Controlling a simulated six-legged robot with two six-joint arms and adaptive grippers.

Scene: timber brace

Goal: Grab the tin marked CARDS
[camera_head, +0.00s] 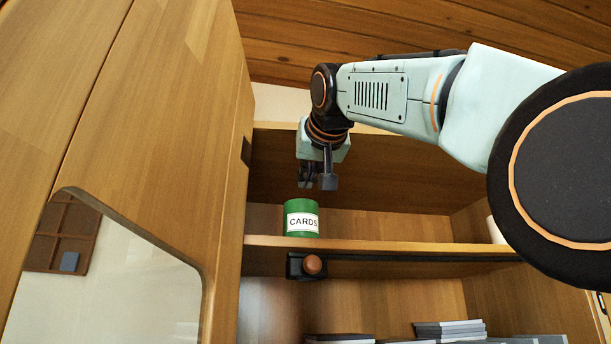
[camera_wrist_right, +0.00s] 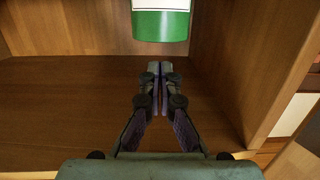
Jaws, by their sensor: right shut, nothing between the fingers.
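The green tin (camera_head: 301,222) with a white label reading CARDS stands upright on the shelf in the head view, near the left side of the cabinet. In the wrist view the tin (camera_wrist_right: 161,26) is at the top centre, cut off by the frame edge, with its green band and part of the white label showing. My right gripper (camera_head: 318,184) is just above the tin in the head view. In the wrist view the right gripper (camera_wrist_right: 159,66) has its fingers together and empty, apart from the tin. My left gripper is not in view.
The shelf (camera_head: 395,244) has bare room to the right of the tin. A brown knob (camera_head: 312,264) on a black mount sits below it on a dark rail. A wooden panel (camera_head: 160,120) stands at the left. Grey stacks (camera_head: 449,329) lie on the lower shelf.

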